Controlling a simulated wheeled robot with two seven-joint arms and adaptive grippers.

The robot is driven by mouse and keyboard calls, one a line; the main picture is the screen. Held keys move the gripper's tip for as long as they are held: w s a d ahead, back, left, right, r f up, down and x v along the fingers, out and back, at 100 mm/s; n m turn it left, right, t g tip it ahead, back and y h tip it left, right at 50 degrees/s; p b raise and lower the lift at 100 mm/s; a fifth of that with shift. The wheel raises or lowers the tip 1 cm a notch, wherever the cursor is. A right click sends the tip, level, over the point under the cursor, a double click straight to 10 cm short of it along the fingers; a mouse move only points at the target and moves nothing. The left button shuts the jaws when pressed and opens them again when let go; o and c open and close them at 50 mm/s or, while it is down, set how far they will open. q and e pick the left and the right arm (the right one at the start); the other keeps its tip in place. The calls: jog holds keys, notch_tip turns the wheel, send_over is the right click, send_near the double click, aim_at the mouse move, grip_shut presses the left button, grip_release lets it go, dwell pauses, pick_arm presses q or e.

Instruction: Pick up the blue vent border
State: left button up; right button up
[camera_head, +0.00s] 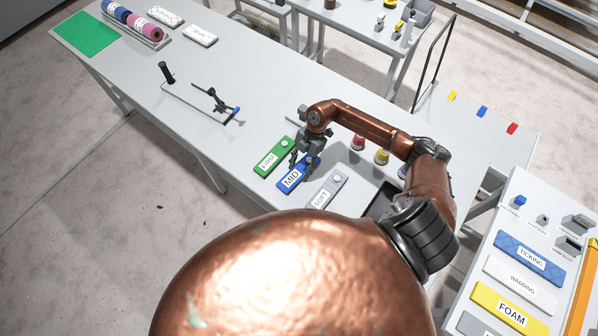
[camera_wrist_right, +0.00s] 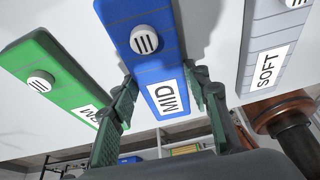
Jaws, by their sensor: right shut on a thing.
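The blue vent border (camera_head: 290,182) is a long bar with a white MID label and a round white slotted vent. It lies between a green FIRM border (camera_head: 270,161) and a grey SOFT border (camera_head: 326,189) on the long table. My right gripper (camera_head: 307,158) comes down over its far part and is shut on it. In the right wrist view, the fingers (camera_wrist_right: 160,86) stand on either side of the blue border (camera_wrist_right: 146,55), near its label. I cannot tell whether it is clear of the tabletop. My left gripper is not in view.
Several coloured round pots, among them a yellow one (camera_head: 382,157), stand under my right forearm. A side table at right holds labelled pads such as FOAM (camera_head: 508,309). The table's middle is mostly clear.

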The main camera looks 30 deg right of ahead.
jog(key=c, duration=0.3)
jog(key=shift+r, duration=0.15)
